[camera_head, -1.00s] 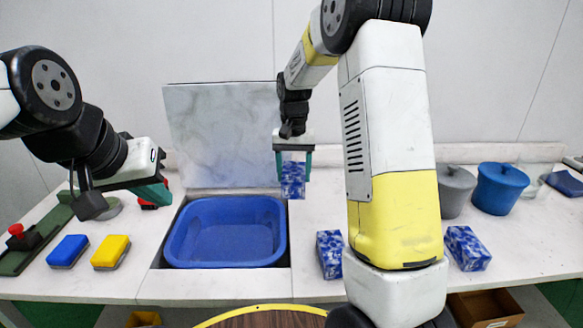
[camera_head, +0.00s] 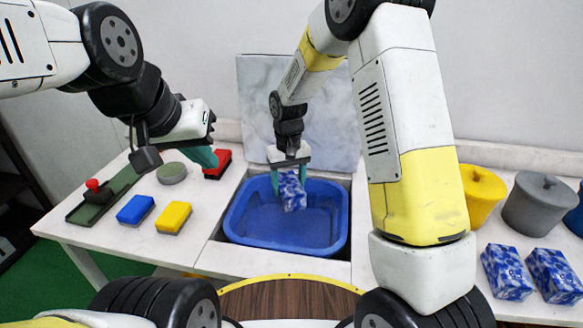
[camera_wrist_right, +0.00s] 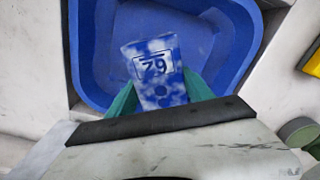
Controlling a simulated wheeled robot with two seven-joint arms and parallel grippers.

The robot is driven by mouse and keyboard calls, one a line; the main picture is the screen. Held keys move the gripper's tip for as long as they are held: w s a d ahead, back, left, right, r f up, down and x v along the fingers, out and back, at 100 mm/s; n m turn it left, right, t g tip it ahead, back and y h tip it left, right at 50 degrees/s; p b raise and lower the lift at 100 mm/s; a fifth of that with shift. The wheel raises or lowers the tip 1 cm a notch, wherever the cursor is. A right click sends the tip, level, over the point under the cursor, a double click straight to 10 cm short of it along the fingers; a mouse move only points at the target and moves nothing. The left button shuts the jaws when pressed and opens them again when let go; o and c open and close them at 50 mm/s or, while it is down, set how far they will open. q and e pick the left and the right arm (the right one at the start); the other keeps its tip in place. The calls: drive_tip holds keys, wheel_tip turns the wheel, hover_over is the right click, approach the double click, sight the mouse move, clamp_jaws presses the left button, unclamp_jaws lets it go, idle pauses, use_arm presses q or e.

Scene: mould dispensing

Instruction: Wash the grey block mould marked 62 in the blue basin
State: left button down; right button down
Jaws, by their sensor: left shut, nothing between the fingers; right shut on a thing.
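The held block mould (camera_head: 292,191) is marbled blue and white, not grey. The basin sits in an opening in the white worktop. My left gripper (camera_head: 207,157) is shut and empty, above the worktop to the left of the basin.
Blue (camera_head: 135,210) and yellow (camera_head: 173,217) sponges lie left of the basin. Two marbled blocks (camera_head: 507,272) stand at right, before yellow (camera_head: 480,193) and grey (camera_head: 538,205) lidded pots. My right arm hides part of the worktop.

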drive_tip(key=shift+f, duration=7.9)
drive_tip(key=shift+r, duration=0.1)
drive_tip(key=shift+r, duration=7.95)
